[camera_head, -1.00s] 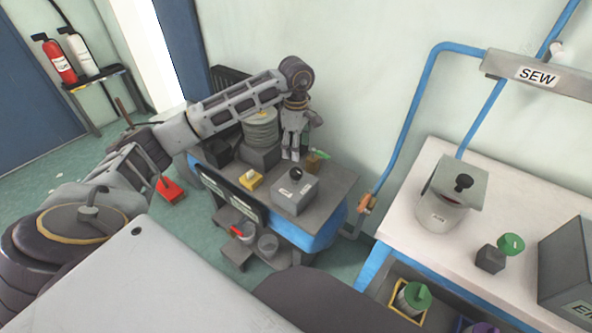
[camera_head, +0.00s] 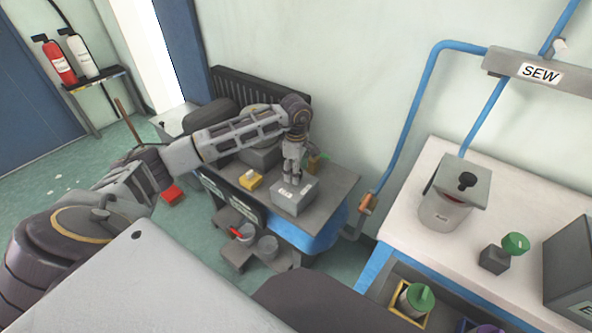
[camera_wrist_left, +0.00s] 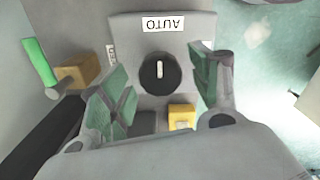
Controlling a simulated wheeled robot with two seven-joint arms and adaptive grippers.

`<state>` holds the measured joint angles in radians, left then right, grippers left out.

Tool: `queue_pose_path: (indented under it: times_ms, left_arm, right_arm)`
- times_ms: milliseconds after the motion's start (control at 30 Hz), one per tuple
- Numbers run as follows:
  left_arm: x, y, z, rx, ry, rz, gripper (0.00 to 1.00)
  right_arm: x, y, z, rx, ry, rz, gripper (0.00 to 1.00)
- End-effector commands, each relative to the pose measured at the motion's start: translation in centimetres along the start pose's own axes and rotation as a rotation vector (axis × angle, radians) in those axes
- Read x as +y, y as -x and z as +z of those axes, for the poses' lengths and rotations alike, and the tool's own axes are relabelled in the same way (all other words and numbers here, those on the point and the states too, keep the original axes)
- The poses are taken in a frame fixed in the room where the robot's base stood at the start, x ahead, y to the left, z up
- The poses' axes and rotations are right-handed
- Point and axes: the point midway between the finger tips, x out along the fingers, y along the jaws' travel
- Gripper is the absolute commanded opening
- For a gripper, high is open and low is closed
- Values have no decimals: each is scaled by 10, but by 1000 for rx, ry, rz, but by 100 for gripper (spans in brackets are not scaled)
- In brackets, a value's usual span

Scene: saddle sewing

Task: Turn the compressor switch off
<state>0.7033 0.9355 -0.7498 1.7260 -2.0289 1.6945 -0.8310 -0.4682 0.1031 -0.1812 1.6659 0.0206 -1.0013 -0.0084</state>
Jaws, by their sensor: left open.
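The switch is a black round knob (camera_wrist_left: 160,72) with a pale pointer mark, on top of a grey control box (camera_head: 291,202). In the left wrist view the mark stands roughly upright in the picture, towards the "AUTO" label (camera_wrist_left: 163,25). My right gripper is out of view.
A yellow block (camera_head: 250,179) sits beside the box; it also shows in the left wrist view (camera_wrist_left: 181,116). A brass fitting with a green handle (camera_head: 315,160) stands behind. The blue compressor tank (camera_head: 318,236) is below. A white worktop (camera_head: 408,219) lies to the right.

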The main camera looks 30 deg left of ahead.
Motion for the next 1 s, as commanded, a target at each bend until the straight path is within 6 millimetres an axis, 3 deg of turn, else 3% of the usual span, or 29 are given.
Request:
queue_pose_path:
  times_ms: [267, 633, 1000]
  left_arm:
    - [0, -1, 0, 0, 0, 0, 63]
    - [0, 0, 0, 1, 0, -1, 17]
    - [0, 0, 0, 1, 38, -1, 17]
  right_arm:
    - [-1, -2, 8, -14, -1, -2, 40]
    - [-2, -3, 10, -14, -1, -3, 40]
    - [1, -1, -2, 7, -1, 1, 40]
